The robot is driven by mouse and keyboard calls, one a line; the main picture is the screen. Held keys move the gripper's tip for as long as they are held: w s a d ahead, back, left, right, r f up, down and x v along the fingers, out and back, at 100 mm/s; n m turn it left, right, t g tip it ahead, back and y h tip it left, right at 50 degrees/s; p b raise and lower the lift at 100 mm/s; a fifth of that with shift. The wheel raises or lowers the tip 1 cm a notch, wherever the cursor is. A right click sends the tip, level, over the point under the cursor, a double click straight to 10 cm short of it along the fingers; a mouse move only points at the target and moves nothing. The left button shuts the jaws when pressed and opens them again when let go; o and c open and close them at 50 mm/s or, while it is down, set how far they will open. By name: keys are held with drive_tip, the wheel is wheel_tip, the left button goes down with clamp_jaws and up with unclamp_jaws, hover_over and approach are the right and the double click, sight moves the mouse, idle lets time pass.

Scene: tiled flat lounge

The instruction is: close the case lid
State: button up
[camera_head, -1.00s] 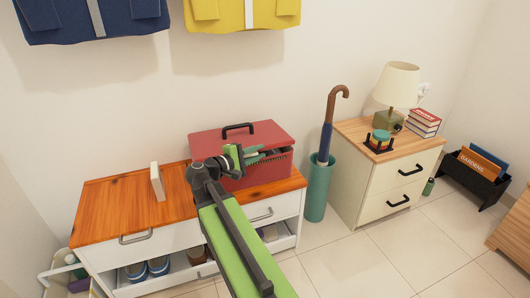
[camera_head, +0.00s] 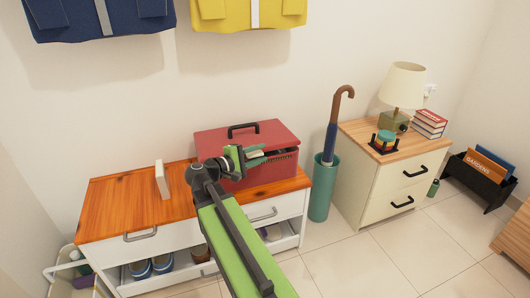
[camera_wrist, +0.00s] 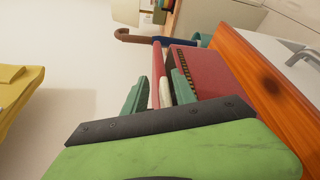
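The red case (camera_head: 234,182) stands on the wooden top of a low white cabinet. Its lid (camera_head: 262,133), with a black handle, is lowered but ajar, with a dark gap along the front right. My gripper (camera_head: 258,155) is in front of the case at the height of the gap and hides part of its front. In the wrist view, my gripper (camera_wrist: 160,98) has its two teal fingers apart, with a red edge and a pale strip visible between them. The case (camera_wrist: 199,75) lies just beyond. I cannot tell whether a finger touches the lid.
A pale upright block (camera_head: 162,180) stands left of the case on the cabinet top (camera_head: 120,205). An open lower drawer holds shoes (camera_head: 163,263). A teal umbrella stand (camera_head: 322,190) is right of the cabinet, beside a nightstand (camera_head: 385,185) with a lamp. The floor in front is clear.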

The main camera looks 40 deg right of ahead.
drive_tip(key=a+r+p, duration=0.2)
drive_tip(key=a, duration=1.3)
drive_tip(key=shift+s, duration=0.35)
